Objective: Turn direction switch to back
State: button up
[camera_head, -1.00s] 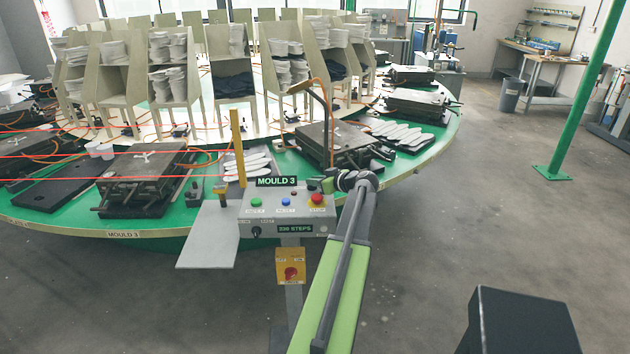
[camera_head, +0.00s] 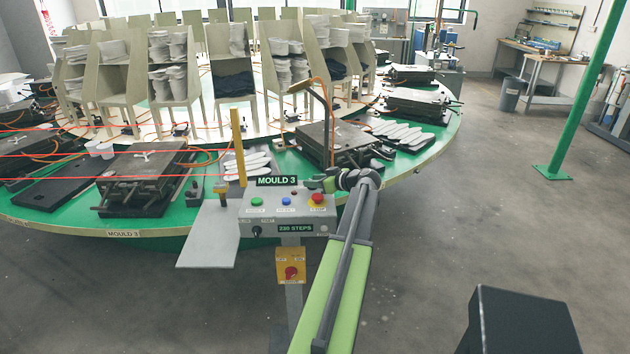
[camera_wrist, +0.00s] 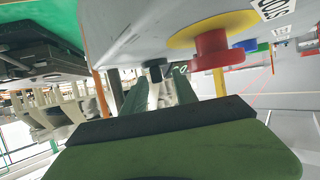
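The grey control box (camera_head: 272,203) stands on a post at the carousel's edge, under a "MOULD 3" sign. My gripper (camera_head: 313,184) is at the box's upper right corner, behind the red button. In the wrist view my gripper (camera_wrist: 160,88) has its green fingers apart, with a small black knob (camera_wrist: 155,68) between or just beyond their tips. This knob looks like the direction switch, but its label and setting cannot be read. Whether the fingers touch it cannot be told. The head view hides this spot behind my gripper.
The red stop button (camera_head: 317,199) on its yellow base is close to my fingers; it also shows in the wrist view (camera_wrist: 215,52). Green (camera_head: 256,202) and blue (camera_head: 286,201) buttons sit further left. A black knob (camera_head: 256,231) is at the box's lower left.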

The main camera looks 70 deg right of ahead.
jog(key=shift+s+r, duration=0.1)
jog(key=p+v, duration=0.6)
jog(key=v, duration=1.1)
jog(key=shift+p, duration=0.35)
